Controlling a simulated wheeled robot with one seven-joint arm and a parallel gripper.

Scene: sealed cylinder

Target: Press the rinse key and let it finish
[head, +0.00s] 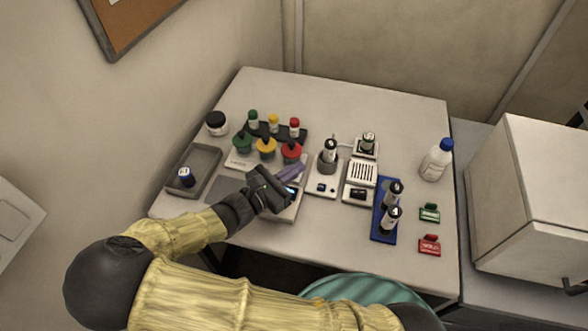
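My gripper (296,172) is over the left-centre of the table, its fingers pointing right. It is above a flat white unit (284,212) with a small lit blue patch, which it partly covers. I cannot make out whether the fingers are apart or together. To the right stands a white unit (324,174) with a dark-and-white cylinder (330,150) upright in its grey holder and a small blue key (321,187) at its front. Beside it, a white unit with a grille (362,173) has a dark key or window (358,194). No rinse label is readable.
A grey tray (205,160) holds a blue-topped vial (187,177). Coloured knobs (266,146) and capped vials (273,123) stand behind my gripper. A white bottle (436,160) and green and red tags (429,213) are at right.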

